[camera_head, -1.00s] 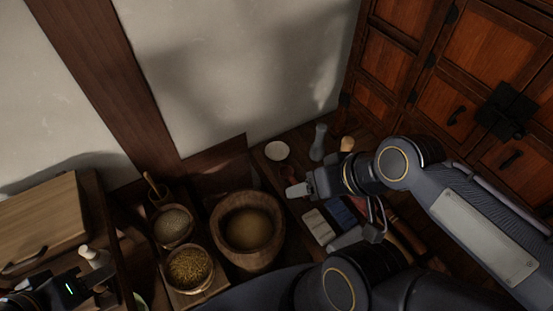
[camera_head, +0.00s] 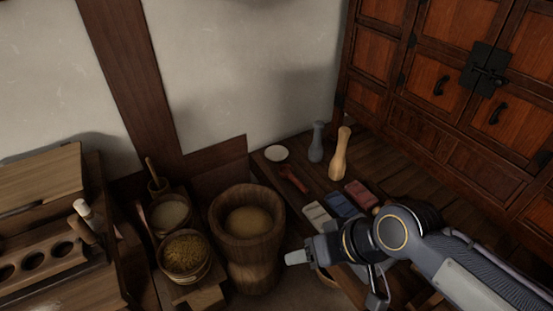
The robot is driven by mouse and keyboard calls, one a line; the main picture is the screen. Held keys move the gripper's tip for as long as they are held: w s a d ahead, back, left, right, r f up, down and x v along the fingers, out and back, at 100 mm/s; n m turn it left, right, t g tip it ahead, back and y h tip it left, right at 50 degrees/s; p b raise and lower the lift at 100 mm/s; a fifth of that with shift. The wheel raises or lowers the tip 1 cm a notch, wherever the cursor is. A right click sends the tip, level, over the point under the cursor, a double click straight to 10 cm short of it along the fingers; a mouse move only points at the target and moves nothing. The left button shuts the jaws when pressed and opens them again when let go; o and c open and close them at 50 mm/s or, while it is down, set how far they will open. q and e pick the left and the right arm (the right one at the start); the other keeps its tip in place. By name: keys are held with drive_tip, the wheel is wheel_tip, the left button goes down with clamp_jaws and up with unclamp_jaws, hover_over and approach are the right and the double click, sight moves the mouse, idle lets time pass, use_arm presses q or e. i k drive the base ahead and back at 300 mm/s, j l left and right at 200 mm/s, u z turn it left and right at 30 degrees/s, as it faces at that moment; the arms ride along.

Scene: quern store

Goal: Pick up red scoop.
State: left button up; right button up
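The red scoop (camera_head: 293,179) lies on the low dark table, just in front of the small white dish (camera_head: 276,154). Nothing covers it. My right gripper (camera_head: 336,278) is in front of the table's near part, lower in the picture than the scoop and clear of it. Its two fingers look spread apart, one pale tip pointing left and the other lower right, with nothing seen between them. My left gripper is out of view.
A grey bottle (camera_head: 317,142) and a tan wooden bottle (camera_head: 340,154) stand behind and right of the scoop. White (camera_head: 318,215), blue (camera_head: 342,204) and red (camera_head: 361,194) blocks lie nearer. A wooden mortar (camera_head: 247,240) stands left. A cabinet (camera_head: 470,90) fills the right back.

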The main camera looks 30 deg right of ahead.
sight(286, 171)
drive_tip(key=k+j, duration=0.35)
drive_tip(key=k, duration=0.15)
drive_tip(key=k+j, duration=0.35)
drive_tip(key=k, duration=0.2)
drive_tip(key=i+l+u, duration=0.1)
drive_tip(key=i+l, duration=0.3)
drive_tip(key=i+l+u, duration=0.1)
drive_tip(key=i+l, duration=0.3)
drive_tip(key=i+l+u, duration=0.1)
drive_tip(key=i+l, duration=0.3)
drive_tip(key=l, duration=0.15)
drive_tip(key=i+l+u, duration=0.1)
drive_tip(key=i+l, duration=0.25)
drive_tip(key=l, duration=0.15)
